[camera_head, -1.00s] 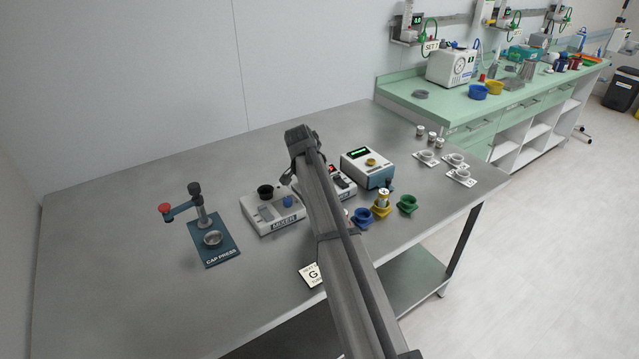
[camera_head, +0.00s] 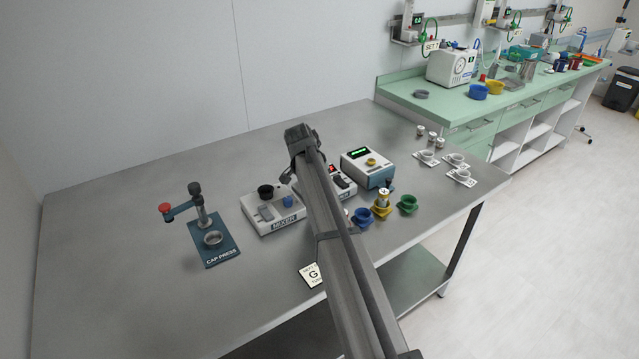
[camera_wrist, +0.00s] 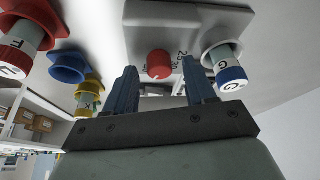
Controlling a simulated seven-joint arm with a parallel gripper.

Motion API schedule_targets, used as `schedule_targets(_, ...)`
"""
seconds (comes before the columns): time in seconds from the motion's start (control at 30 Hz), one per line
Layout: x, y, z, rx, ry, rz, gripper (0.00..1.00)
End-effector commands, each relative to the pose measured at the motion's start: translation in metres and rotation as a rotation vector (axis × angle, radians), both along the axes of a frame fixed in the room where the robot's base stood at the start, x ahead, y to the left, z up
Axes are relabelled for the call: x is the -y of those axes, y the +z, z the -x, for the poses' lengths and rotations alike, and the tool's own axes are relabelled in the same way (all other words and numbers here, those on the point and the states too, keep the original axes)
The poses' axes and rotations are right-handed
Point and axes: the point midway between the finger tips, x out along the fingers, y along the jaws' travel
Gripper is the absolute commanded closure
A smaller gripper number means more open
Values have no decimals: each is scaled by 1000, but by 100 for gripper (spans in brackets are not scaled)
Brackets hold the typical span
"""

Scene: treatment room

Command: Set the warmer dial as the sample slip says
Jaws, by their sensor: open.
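In the wrist view a red dial (camera_wrist: 159,64) with small number marks beside it sits on a pale panel (camera_wrist: 190,13). My gripper (camera_wrist: 160,72) is open, with one dark finger on each side of the dial; I cannot tell whether either touches it. In the head view my arm hides the gripper and dial. A device with a red display (camera_head: 342,180) shows partly behind my arm; its name is not readable. A slip (camera_head: 311,275) with a large G lies near the table's front edge; its smaller print is not clearly legible.
A mixer (camera_head: 273,210) and a cap press (camera_head: 208,240) stand left. A box with a green display (camera_head: 367,167) stands right of my arm, near blue (camera_head: 362,217), yellow (camera_head: 381,211) and green (camera_head: 408,203) holders. A blue-capped vial (camera_wrist: 228,68) is close beside the right finger.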

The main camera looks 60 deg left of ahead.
Motion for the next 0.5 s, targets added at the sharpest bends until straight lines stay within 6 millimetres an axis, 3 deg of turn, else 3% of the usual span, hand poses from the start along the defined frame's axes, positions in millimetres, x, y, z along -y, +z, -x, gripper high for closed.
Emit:
schedule_targets(0.17,2,22,8,0,1,-2,45)
schedule_targets(0.5,9,83,33,0,1,-2,45)
